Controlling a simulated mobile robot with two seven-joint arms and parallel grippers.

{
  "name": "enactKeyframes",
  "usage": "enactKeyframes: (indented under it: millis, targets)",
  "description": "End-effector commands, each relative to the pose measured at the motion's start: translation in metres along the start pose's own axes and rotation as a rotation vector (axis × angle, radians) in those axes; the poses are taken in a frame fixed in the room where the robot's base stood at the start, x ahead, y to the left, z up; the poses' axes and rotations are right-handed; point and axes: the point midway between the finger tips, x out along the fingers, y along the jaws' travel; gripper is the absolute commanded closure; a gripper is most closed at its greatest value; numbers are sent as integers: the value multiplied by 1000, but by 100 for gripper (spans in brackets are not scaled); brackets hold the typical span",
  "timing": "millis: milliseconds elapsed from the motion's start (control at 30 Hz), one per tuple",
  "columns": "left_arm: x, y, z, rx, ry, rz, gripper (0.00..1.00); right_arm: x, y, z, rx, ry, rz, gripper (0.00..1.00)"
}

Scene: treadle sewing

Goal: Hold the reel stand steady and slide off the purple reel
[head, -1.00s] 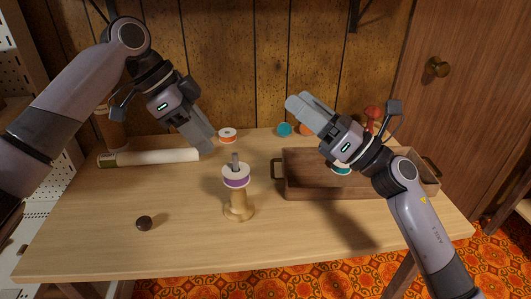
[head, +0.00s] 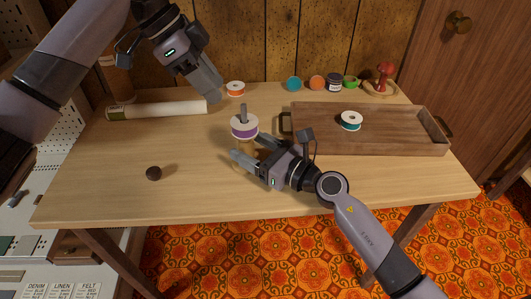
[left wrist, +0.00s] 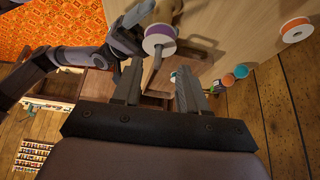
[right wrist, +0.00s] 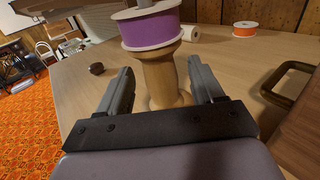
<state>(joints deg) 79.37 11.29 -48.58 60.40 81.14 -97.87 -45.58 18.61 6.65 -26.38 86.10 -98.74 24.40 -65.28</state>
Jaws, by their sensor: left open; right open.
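The purple reel (head: 244,131), with pale flanges, sits on the peg of the upright wooden reel stand (right wrist: 165,80). The peg tip shows above it in the head view. My right gripper (head: 250,152) is open and low at the stand. In the right wrist view its fingers lie on either side of the stand's wooden body, below the reel; contact cannot be told. My left gripper (head: 211,88) is open and empty, above and left of the reel. In the left wrist view the reel (left wrist: 160,38) and its peg show beyond the open fingers.
A wooden tray (head: 298,148) with a teal reel (head: 351,120) stands at right. An orange reel (head: 235,88), several coloured reels and a red-topped thing (head: 385,72) line the back. A pale roll (head: 160,109) lies back left. A dark round knob (head: 154,173) lies front left.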

Motion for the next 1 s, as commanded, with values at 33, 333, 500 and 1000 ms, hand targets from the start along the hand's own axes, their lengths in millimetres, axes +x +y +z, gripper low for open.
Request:
enactKeyframes:
  millis: [33, 333, 500, 1000]
  targets:
    - [0, 0, 0, 0, 0, 0, 57, 6, 0, 0, 2, -2, 0, 33]
    - [0, 0, 0, 0, 0, 0, 57, 21, 0, 0, 2, 0, -1, 33]
    - [0, 0, 0, 0, 0, 0, 57, 21, -1, 0, 2, -1, -1, 33]
    - [0, 0, 0, 0, 0, 0, 57, 21, 0, 0, 1, -1, 0, 94]
